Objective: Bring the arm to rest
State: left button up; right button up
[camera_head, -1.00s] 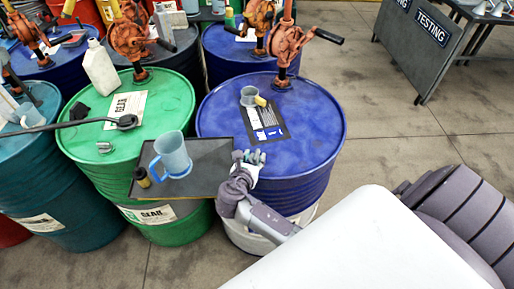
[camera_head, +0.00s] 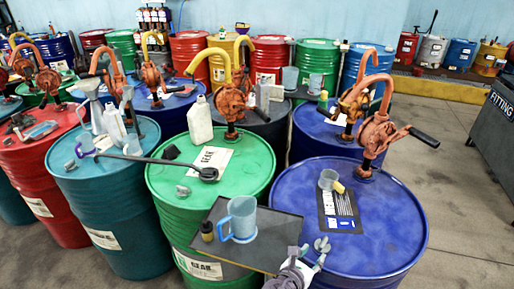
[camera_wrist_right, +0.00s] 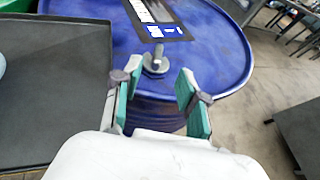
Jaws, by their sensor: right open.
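My right gripper (camera_head: 305,262) is at the bottom of the head view, at the near edge of the blue drum (camera_head: 390,235). In the right wrist view its two green-padded fingers (camera_wrist_right: 155,98) stand apart with nothing held between them. A small grey metal cap (camera_wrist_right: 155,62) lies on the blue drum's top just beyond the fingertips; it also shows in the head view (camera_head: 322,244). My left gripper is in neither view now.
A dark tray (camera_head: 272,232) left of the gripper carries a blue measuring jug (camera_head: 240,218) and a small dark bottle (camera_head: 207,231). A green drum (camera_head: 215,185) is to the left. Open floor lies right.

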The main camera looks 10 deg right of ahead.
jog(key=s+f+m+g+y, duration=0.4)
jog(key=s+m+y, duration=0.1)
jog(key=s+m, duration=0.6)
jog(key=s+a+r+m+g+y, duration=0.1)
jog(key=s+a+r+m+y, duration=0.15)
jog(key=s+m, duration=0.35)
jog(key=s+a+r+m+y, duration=0.2)
jog(key=s+m+y, duration=0.1)
jog(key=m, duration=0.4)
notch_tip(320, 180, down, 30)
jog(key=s+g+b, duration=0.1)
jog(key=s+b, duration=0.1)
jog(key=b, duration=0.2)
jog(key=s+d+f+g+b, duration=0.1)
jog(key=s+d+f+b, duration=0.1)
jog(key=s+f, duration=1.4)
notch_tip(320, 180, down, 3)
jog(key=shift+d+f+g+b, duration=0.2)
jog(key=shift+d+g+b, duration=0.1)
jog(key=shift+d, duration=0.15)
